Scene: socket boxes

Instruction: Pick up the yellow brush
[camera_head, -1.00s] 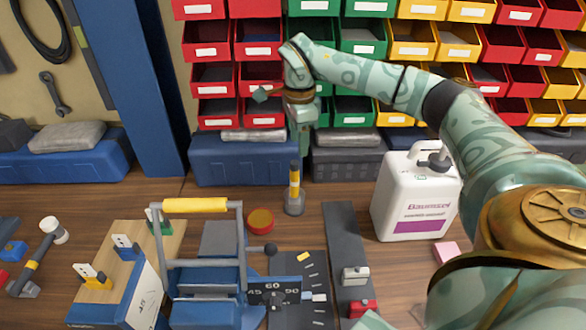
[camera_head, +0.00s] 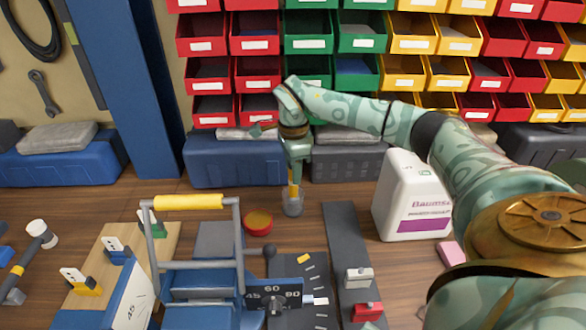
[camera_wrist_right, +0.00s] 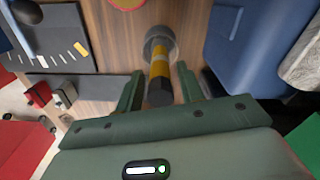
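The yellow brush (camera_head: 293,203) stands upright on the wooden bench, with a grey round base and a yellow handle. In the right wrist view the brush (camera_wrist_right: 160,62) points up between the fingers, its dark handle end nearest the camera. My right gripper (camera_head: 295,178) is over the brush from above, with its fingers down around the upper handle. In the right wrist view my right gripper (camera_wrist_right: 160,80) is open, one finger on each side of the handle, with gaps showing. The gripper hides the top of the handle in the head view. My left gripper is not in view.
A red-orange round tin (camera_head: 258,222) stands just left of the brush. A blue case (camera_head: 230,165) and a dark grey case (camera_head: 345,163) sit behind. A white jug (camera_head: 405,200) is to the right. A blue mitre device (camera_head: 205,285) with a yellow handle is in front.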

